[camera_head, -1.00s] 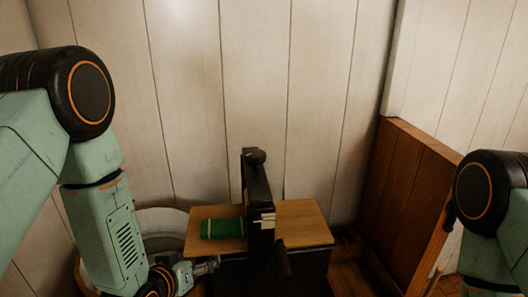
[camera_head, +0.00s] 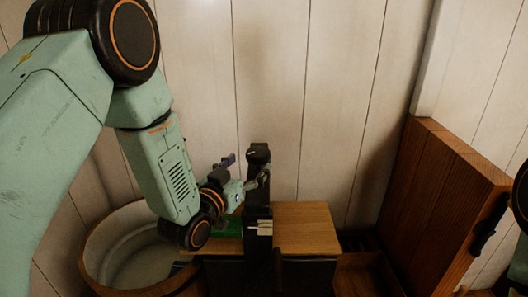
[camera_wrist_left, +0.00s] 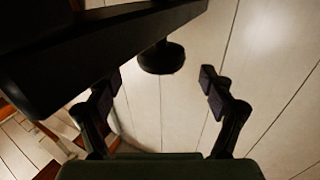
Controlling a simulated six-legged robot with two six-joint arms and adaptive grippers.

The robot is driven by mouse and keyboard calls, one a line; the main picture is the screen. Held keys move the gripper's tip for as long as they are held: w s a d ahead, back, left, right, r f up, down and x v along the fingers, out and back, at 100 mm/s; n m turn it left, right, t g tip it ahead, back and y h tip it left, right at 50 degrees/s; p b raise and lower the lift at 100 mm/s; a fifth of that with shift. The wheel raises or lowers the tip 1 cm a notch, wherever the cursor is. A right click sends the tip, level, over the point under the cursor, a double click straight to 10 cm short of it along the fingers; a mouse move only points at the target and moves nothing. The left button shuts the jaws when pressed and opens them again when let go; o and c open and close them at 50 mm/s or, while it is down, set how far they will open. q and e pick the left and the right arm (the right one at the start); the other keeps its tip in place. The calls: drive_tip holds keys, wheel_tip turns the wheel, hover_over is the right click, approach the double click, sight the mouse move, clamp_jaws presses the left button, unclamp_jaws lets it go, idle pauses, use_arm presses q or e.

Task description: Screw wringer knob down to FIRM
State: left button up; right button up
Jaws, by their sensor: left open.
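The black wringer frame (camera_head: 257,195) stands upright on a wooden board (camera_head: 305,225). Its dark round knob (camera_head: 258,153) is at the top; the wrist view also shows the knob (camera_wrist_left: 161,57). A small pale marking or scale (camera_head: 264,228) sits on the frame's front; I cannot read it. My left gripper (camera_head: 246,169) is at knob height, close to the frame's upper left side. In the wrist view the left gripper (camera_wrist_left: 158,86) is open, its fingers apart to either side below the knob, holding nothing. A green cloth-like piece (camera_head: 228,230) is partly hidden by my left arm.
A round wooden tub (camera_head: 95,252) stands left of the board, beneath my left arm. A brown wooden panel (camera_head: 435,195) rises at the right. The pale plank wall (camera_head: 335,90) is close behind the wringer. My right arm shows only at the right edge.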

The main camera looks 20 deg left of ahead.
sight(259, 151)
use_arm(q)
drive_tip(key=w, duration=0.2)
drive_tip(key=w+d+p, duration=0.1)
drive_tip(key=w, duration=0.2)
drive_tip(key=shift+w+d+r, duration=0.1)
drive_tip(key=shift+w+r, duration=0.05)
drive_tip(key=shift+w, duration=0.3)
drive_tip(key=shift+a, duration=0.25)
drive_tip(key=shift+s, duration=0.1)
drive_tip(key=shift+s, duration=0.1)
drive_tip(key=shift+c, duration=0.5)
drive_tip(key=shift+d, duration=0.25)
drive_tip(key=c, duration=0.5)
drive_tip(key=shift+a, duration=0.2)
drive_tip(key=c, duration=0.4)
drive_tip(key=shift+d, duration=0.1)
drive_tip(key=shift+c, duration=0.8)
